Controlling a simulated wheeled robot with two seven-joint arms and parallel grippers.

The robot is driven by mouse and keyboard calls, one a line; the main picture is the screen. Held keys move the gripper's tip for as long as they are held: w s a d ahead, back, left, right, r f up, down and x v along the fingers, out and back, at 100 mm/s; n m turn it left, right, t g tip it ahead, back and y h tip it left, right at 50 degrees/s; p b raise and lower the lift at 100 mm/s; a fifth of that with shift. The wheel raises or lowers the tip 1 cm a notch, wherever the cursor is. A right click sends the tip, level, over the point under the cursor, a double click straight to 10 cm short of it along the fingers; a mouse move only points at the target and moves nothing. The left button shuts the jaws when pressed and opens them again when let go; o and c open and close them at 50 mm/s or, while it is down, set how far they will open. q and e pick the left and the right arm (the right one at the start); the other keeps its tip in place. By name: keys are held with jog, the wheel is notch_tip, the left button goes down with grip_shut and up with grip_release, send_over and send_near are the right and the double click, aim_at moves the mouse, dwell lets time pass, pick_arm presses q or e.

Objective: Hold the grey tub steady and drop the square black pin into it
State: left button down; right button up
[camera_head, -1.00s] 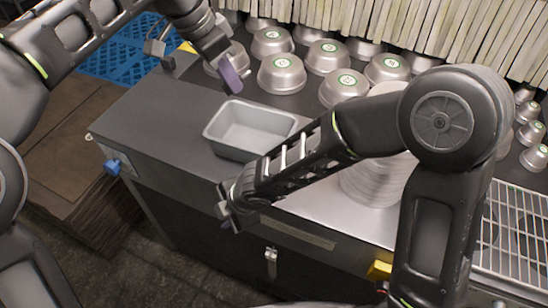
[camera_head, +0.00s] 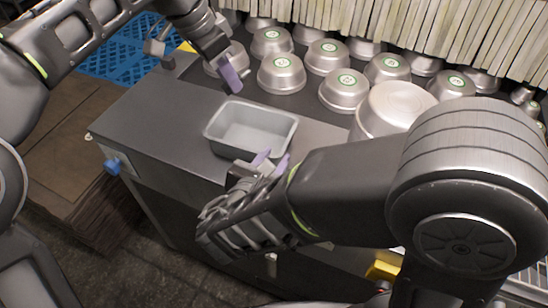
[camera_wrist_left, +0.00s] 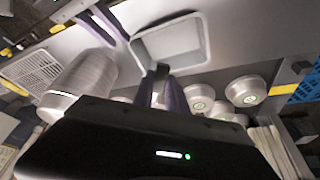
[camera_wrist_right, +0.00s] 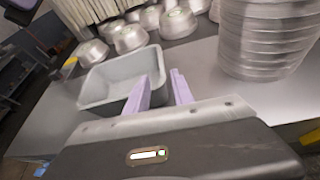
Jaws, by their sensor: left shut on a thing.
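The grey tub (camera_head: 250,116) is an empty-looking rectangular pan, upright on the dark bench top; it also shows in the left wrist view (camera_wrist_left: 172,45) and the right wrist view (camera_wrist_right: 118,72). My left gripper (camera_head: 231,76) is above and behind the tub, pointing down. In the left wrist view it is shut on the square black pin (camera_wrist_left: 158,74), a small dark piece between the purple fingers. The pin is not clear in the head view. My right gripper (camera_head: 270,160) is at the tub's near right corner, fingers apart. In the right wrist view (camera_wrist_right: 163,88) nothing sits between its fingers; contact with the tub cannot be told.
Several metal bowls with green labels (camera_head: 281,73) stand upside down behind the tub. A stack of round pans (camera_wrist_right: 268,35) stands to its right, partly behind my right arm in the head view. The bench top (camera_head: 150,110) left of the tub is clear.

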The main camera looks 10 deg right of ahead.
aim_at(286, 142)
dwell(0.3)
jog(key=x, duration=1.2)
jog(key=shift+c, duration=0.4)
jog(key=shift+a, duration=0.1)
grip_shut()
dwell(0.8)
pick_arm(q)
jog(key=w+d+f, duration=0.1)
jog(key=w+f, duration=0.3)
jog(key=f, duration=0.5)
jog(key=shift+f, duration=0.4)
